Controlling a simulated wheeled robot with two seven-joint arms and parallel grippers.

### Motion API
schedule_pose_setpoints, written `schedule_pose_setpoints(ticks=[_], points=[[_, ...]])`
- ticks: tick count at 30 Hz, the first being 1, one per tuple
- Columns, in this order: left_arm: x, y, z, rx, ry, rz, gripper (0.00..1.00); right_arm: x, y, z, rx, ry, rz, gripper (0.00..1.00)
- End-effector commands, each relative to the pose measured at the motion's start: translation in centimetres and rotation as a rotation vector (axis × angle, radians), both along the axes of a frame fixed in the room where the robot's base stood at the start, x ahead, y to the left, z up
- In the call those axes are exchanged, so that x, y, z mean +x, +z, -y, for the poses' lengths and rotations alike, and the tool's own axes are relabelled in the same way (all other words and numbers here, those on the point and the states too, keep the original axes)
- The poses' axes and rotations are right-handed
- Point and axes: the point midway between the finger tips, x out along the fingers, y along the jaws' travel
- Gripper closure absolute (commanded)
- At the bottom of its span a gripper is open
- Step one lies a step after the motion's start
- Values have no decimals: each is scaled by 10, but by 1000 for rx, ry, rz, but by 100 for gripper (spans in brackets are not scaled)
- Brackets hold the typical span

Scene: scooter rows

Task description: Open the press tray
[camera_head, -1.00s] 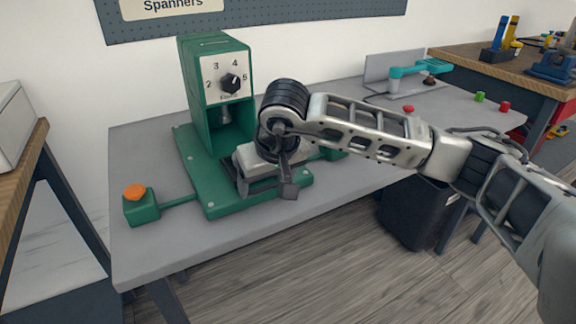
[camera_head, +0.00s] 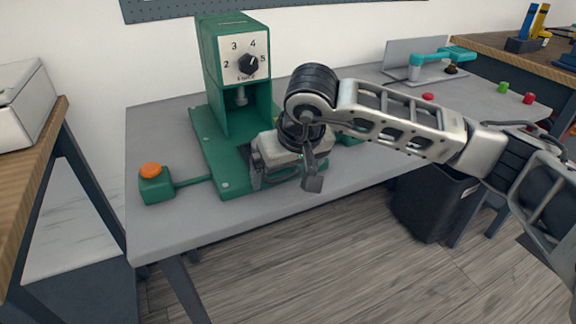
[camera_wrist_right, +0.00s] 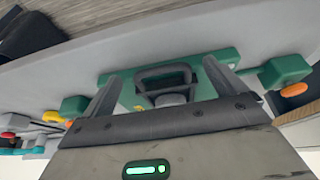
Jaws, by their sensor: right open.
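The green press (camera_head: 210,70) stands on the grey table, with a numbered dial (camera_head: 248,64) on its front. My right gripper (camera_head: 275,180) is at the front of the press, low over its base, and hides most of the tray area. In the right wrist view the gripper (camera_wrist_right: 165,82) is open, one finger on each side of a dark loop-shaped handle (camera_wrist_right: 163,70) at the press front. I cannot tell whether the fingers touch it. The tray itself is mostly hidden; I cannot tell how far out it is. My left gripper is not in view.
An orange button on a green box (camera_head: 152,172) sits at the left of the grey table (camera_head: 215,225). A teal-handled device (camera_head: 430,60) and red and green buttons stand at the back right. A black bin (camera_head: 432,205) is under the table. The front left tabletop is clear.

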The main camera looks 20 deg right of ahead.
Motion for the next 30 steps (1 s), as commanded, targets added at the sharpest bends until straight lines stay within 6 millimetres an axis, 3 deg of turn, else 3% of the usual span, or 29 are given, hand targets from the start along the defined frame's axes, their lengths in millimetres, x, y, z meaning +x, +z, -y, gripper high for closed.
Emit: schedule_pose_setpoints(ticks=[5, 8, 21, 30], points=[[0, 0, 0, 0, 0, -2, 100, -4, 12, 0, 0, 1, 2, 4], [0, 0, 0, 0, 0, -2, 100, -11, 29, 1, 0, 1, 5, 4], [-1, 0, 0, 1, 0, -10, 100, -50, 122, 4, 0, 1, 5, 4], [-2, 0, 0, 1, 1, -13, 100, -61, 147, 5, -1, 1, 0, 4]])
